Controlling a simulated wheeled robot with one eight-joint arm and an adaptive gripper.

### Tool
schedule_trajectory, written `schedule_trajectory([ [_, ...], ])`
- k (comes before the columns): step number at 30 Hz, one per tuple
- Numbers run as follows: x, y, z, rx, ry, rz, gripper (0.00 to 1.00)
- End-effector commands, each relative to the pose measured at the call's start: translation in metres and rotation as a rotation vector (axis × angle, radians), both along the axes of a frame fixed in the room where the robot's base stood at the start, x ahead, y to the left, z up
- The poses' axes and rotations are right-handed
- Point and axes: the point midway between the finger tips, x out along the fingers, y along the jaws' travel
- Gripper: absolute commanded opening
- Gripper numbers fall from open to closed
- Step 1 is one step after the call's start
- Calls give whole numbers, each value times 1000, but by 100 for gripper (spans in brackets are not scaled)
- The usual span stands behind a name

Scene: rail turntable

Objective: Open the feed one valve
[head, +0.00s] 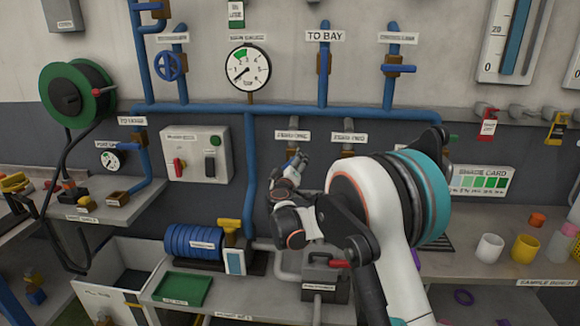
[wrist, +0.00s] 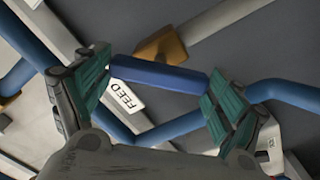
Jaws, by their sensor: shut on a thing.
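The feed one valve sits under a label reading like "FEED ONE" (head: 293,135) in the head view, mostly hidden by my gripper (head: 293,163). In the wrist view a blue handle (wrist: 160,76) lies between the two teal pads of my gripper (wrist: 158,78). The pads press on its two ends, and the gripper is shut on it. A brass valve body (wrist: 162,48) is just above the handle. A white tag reading "FEED" (wrist: 124,97) shows below the handle's left end, partly covered.
Blue pipes (head: 250,165) run along the wall around the valve. A second brass valve (head: 348,152) stands close on the right, under a similar label. A grey toolbox (head: 322,277) and a blue coil (head: 190,242) stand on the bench below.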

Motion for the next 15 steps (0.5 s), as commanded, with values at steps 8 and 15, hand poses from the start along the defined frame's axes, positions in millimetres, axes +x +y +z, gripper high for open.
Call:
schedule_trajectory([
  [8,0,1,0,-256,8,1,63],
  [15,0,1,-1,-438,14,1,63],
])
